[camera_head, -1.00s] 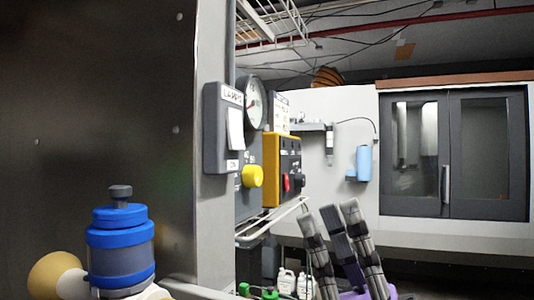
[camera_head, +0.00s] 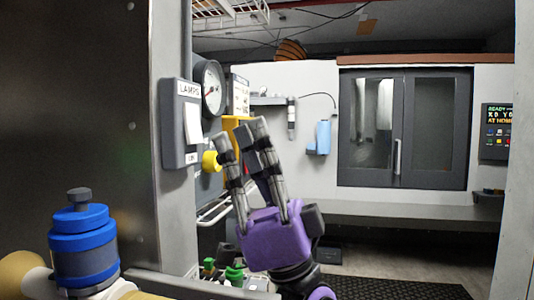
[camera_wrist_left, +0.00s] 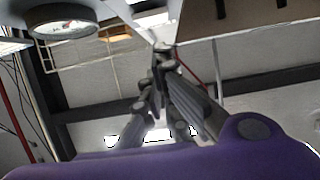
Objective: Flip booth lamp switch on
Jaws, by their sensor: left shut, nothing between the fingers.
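The lamp switch is a white paddle (camera_head: 193,124) on a grey box (camera_head: 171,135) labelled LAMPS, fixed to the grey post. A small label under the paddle is too small to read. My purple left gripper (camera_head: 243,133) is right of the switch box, fingers pointing up, closed and empty. A gap shows between the fingers and the paddle in the head view; the depth between them is hard to judge. In the left wrist view the fingertips (camera_wrist_left: 160,58) come together, and the paddle cannot be made out there. My right gripper is not in view.
A round gauge (camera_head: 211,88), a yellow knob (camera_head: 211,162) and a yellow box (camera_head: 232,128) partly behind my fingers sit close by. A wire shelf (camera_head: 222,208) juts out below. The gauge also shows in the wrist view (camera_wrist_left: 62,21).

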